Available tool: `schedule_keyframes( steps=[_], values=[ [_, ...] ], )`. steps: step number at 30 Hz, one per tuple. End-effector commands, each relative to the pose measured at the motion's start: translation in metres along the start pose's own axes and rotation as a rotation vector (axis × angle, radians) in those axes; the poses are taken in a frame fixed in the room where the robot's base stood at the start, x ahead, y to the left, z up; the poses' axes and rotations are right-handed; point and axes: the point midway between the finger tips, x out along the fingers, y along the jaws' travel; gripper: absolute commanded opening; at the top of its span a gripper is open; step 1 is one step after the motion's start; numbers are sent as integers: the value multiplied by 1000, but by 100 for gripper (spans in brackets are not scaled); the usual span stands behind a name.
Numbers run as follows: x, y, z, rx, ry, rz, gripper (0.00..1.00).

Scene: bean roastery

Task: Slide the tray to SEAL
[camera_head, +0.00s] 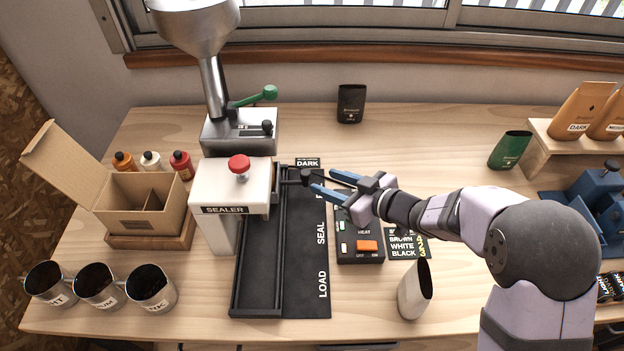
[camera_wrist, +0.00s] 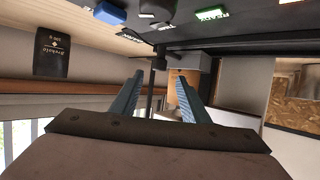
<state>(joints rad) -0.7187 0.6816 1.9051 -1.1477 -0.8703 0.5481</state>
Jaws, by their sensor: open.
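The black tray track (camera_head: 258,265) runs front to back beside the sealer, with a strip (camera_head: 306,255) marked LOAD, SEAL and a partly covered word starting with F. A black handle with a knob (camera_head: 306,176) stands out at the far end, beside the F word. The tray body is hard to tell from the dark track and is partly hidden by the sealer. My gripper (camera_head: 321,180) is open, its blue fingers pointing left at the handle. In the wrist view, a dark post (camera_wrist: 158,63) shows between the fingertips; I cannot tell whether they touch it.
The white sealer (camera_head: 222,190) with a red knob stands left of the track. A control box (camera_head: 358,240) with an orange switch lies right of it, just below my gripper. A pale bag (camera_head: 413,292) stands near the front edge. A dark bag (camera_head: 351,103) stands at the back.

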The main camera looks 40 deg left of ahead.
Motion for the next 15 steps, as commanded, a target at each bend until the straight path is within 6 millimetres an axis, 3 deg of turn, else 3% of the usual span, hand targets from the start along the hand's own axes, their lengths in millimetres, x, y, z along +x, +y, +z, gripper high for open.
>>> schedule_keyframes(
  steps=[7, 15],
  values=[
    [9, 0, -2, -1, 0, -2, 42],
    [42, 0, -1, 0, -1, 0, 42]
  ],
)
